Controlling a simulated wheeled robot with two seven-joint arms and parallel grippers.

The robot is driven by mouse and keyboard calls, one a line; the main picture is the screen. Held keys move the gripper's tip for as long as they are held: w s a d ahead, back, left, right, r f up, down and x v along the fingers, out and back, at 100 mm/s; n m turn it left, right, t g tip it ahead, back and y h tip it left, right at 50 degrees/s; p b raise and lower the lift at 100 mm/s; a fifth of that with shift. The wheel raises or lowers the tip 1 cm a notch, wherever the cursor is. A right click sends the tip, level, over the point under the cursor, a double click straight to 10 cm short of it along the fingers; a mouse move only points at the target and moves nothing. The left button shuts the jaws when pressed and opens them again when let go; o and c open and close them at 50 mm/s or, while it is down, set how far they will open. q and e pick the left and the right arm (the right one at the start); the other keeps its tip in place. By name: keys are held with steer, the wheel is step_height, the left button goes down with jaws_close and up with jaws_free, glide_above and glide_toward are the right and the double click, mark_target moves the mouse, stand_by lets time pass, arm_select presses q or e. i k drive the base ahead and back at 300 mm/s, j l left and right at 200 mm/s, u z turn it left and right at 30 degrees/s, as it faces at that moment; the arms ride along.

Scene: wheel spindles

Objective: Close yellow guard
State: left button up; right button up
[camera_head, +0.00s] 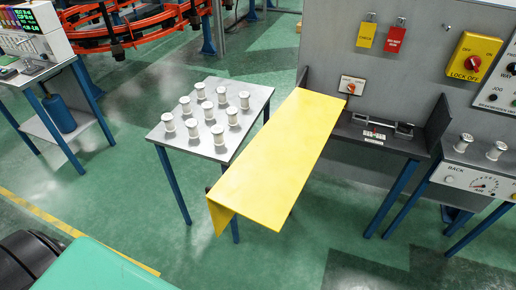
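The yellow guard (278,153) is a long flat panel with a bent-down lip at its near end. It stands swung out from the dark fixture bench (385,142) toward the lower left, its far end close to the grey back panel. It overlaps the right edge of the spool table in the picture. The bench top with its small metal fixture (382,128) is uncovered. A small dark part shows at the guard's near left edge; I cannot tell what it is. Neither of my grippers is in view.
A table (161,134) with several white spools stands left of the guard. Yellow and red lock tags (395,38), a red rotary switch (351,87) and a yellow lockout box (474,57) are on the back panel. Green floor (290,245) is clear in front.

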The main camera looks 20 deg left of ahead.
mark_target(263, 185)
steer(key=i+j+z, duration=0.2)
steer(key=j+z, duration=0.25)
steer(key=j, duration=0.75)
steer(key=j+z, duration=0.4)
steer(key=j, duration=0.85)
